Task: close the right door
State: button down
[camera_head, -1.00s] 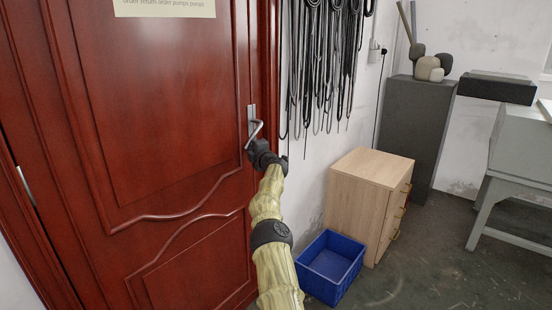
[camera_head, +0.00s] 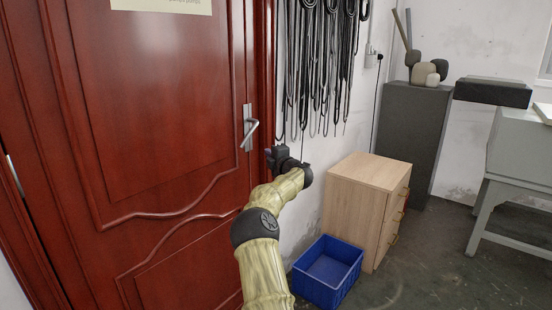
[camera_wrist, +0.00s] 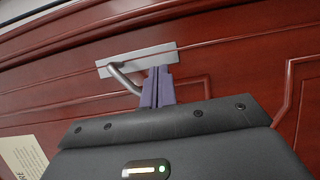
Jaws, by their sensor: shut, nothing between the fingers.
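The dark red panelled door (camera_head: 155,110) fills the left of the head view and looks flush or nearly flush with its frame; I cannot tell whether it is latched. Its silver lever handle (camera_head: 251,132) sits near the right edge and also shows in the wrist view (camera_wrist: 124,78). My gripper (camera_head: 269,155) is just below and right of the handle, near the door's right edge. In the wrist view its purple fingers (camera_wrist: 157,88) are together and empty, appearing beside the lever and overlapping the handle plate. Contact with the door or handle is unclear.
A blue crate (camera_head: 328,270) and a wooden drawer cabinet (camera_head: 365,205) stand right of my arm. Black cables (camera_head: 322,70) hang on the white wall above. A dark pedestal (camera_head: 412,135) and a grey table (camera_head: 515,150) are farther right. Floor at lower right is clear.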

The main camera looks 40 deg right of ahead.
jog(key=shift+s+d, duration=0.2)
jog(key=shift+s, duration=0.55)
jog(key=shift+s+d, duration=0.15)
jog(key=shift+s, duration=0.6)
